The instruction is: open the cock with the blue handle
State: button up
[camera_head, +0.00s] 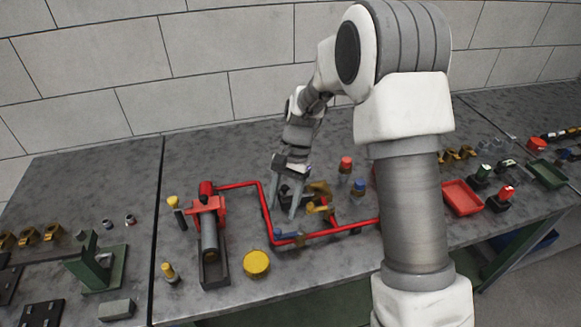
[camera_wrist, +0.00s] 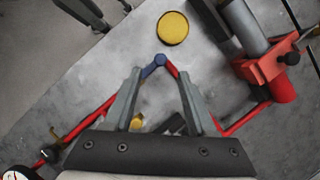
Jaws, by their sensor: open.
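The cock with the blue handle (camera_head: 284,235) sits on the red pipe (camera_head: 262,205) near its lower left bend. In the wrist view the blue handle (camera_wrist: 153,68) lies across the pipe, between and just beyond my fingertips. My gripper (camera_head: 281,213) is open and empty, pointing down over the bench just behind the handle. In the wrist view my gripper (camera_wrist: 159,73) has its two fingers spread on either side of the pipe bend. I cannot tell whether either finger touches the handle.
A round yellow lid (camera_head: 257,263) lies in front. A yellow handle (camera_head: 317,208), a red-capped part (camera_head: 346,165) and a blue-capped part (camera_head: 359,187) stand to the right. My arm hides the pipe's right end.

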jog(key=v, duration=1.1)
jog(key=shift+w+r, duration=0.15)
jog(key=shift+r, duration=0.15)
jog(key=shift+d, duration=0.1)
